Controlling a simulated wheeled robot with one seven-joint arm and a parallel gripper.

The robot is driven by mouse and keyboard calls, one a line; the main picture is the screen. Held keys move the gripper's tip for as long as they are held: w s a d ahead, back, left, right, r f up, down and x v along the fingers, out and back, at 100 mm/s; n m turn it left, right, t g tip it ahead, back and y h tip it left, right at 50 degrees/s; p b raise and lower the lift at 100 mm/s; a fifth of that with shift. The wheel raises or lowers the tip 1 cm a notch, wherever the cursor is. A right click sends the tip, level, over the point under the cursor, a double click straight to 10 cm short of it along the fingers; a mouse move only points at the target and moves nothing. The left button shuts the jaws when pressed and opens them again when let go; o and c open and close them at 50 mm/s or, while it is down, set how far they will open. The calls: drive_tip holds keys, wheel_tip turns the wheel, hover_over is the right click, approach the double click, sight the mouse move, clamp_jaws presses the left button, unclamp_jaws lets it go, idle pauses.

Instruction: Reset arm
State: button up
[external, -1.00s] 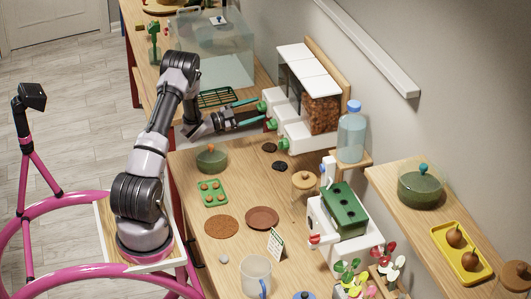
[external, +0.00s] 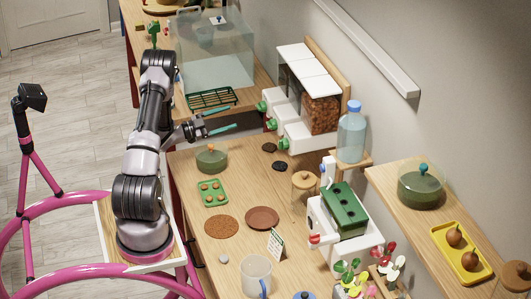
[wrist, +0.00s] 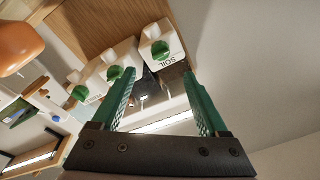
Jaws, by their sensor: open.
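My gripper (external: 222,122) is open and empty in the external view. Its teal fingers point right, toward the white dispensers with green knobs, and stand apart from them. In the wrist view my gripper (wrist: 158,85) shows two green ribbed fingers spread wide with nothing between them. Beyond the fingertips are the dispensers, one of them a white dispenser marked SOIL (wrist: 163,47). My arm is folded back above its base at the left of the table.
The dispenser with brown pellets (external: 320,107) stands against the wall, with a water bottle (external: 351,135) nearby. A green lidded pot (external: 211,160), a green tray (external: 212,192) and a glass mug (external: 256,274) stand on the wooden table (external: 250,185). A glass tank (external: 215,60) is behind.

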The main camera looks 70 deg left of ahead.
drive_tip(key=w+d+r+m+g+h, duration=0.1)
drive_tip(key=w+d+r+g+h, duration=0.2)
drive_tip(key=d+r, duration=0.5)
drive_tip(key=w+d+r+g+h, duration=0.1)
drive_tip(key=d+r+g+h, duration=0.25)
drive_tip(key=d, duration=0.85)
drive_tip(key=w+d+r+m+g+h, duration=0.1)
drive_tip(key=w+d+r+g+h, duration=0.3)
drive_tip(key=d, duration=0.7)
drive_tip(key=s+d+r+n+g+y, duration=0.1)
drive_tip(key=s+d+r+g+y, duration=0.15)
drive_tip(key=s+d, duration=0.45)
drive_tip(key=s+d+r+g+y, duration=0.2)
drive_tip(key=s+d+r+g, duration=0.15)
drive_tip(key=s+d, duration=0.35)
drive_tip(key=s+r+n+t+y, duration=0.3)
drive_tip(key=s+r+t+y, duration=0.1)
drive_tip(key=s+r+y, duration=0.3)
drive_tip(key=shift+s+d+r+y, duration=0.2)
drive_tip(key=shift+s+y, duration=0.3)
drive_tip(key=shift+s, duration=0.2)
